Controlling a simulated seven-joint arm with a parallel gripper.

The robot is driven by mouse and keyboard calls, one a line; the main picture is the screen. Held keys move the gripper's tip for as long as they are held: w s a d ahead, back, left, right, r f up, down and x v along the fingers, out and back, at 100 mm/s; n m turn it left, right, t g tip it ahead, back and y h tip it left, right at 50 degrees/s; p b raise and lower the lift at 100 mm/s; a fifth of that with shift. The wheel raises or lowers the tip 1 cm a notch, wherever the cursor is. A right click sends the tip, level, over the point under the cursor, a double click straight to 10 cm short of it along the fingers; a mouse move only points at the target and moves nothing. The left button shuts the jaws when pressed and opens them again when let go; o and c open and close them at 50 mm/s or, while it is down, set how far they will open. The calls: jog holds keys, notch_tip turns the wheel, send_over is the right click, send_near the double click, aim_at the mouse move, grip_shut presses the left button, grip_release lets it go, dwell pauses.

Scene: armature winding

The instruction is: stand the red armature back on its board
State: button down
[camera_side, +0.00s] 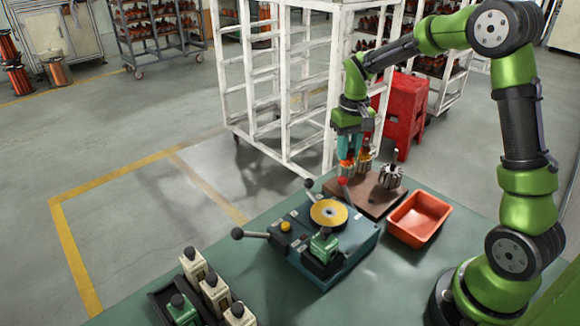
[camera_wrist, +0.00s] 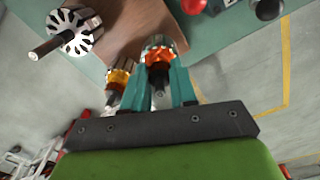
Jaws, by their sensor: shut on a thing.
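My gripper (camera_wrist: 162,76) is shut on the red armature (camera_wrist: 160,54), which shows red-orange windings and a steel core between the teal fingers. In the side view my gripper (camera_side: 348,150) points down at the back left part of the brown board (camera_side: 373,207). The held armature is partly hidden there by the fingers, and I cannot tell whether it touches the board. An amber-wound armature (camera_wrist: 120,76) stands close beside it; it also shows in the side view (camera_side: 365,162). A bare steel armature (camera_side: 391,177) stands upright on the board, also visible in the wrist view (camera_wrist: 72,34).
An orange-red bin (camera_side: 420,217) sits right of the board. A winding machine (camera_side: 325,245) with a yellow disc and levers stands in front; one red knob (camera_side: 343,182) is near the board. Several cream boxes (camera_side: 214,292) stand front left. A white rack (camera_side: 290,90) is behind the table.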

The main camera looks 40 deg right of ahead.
jog(key=shift+f, duration=1.05)
jog(key=c, duration=0.8)
grip_release()
jog(key=shift+r, duration=2.25)
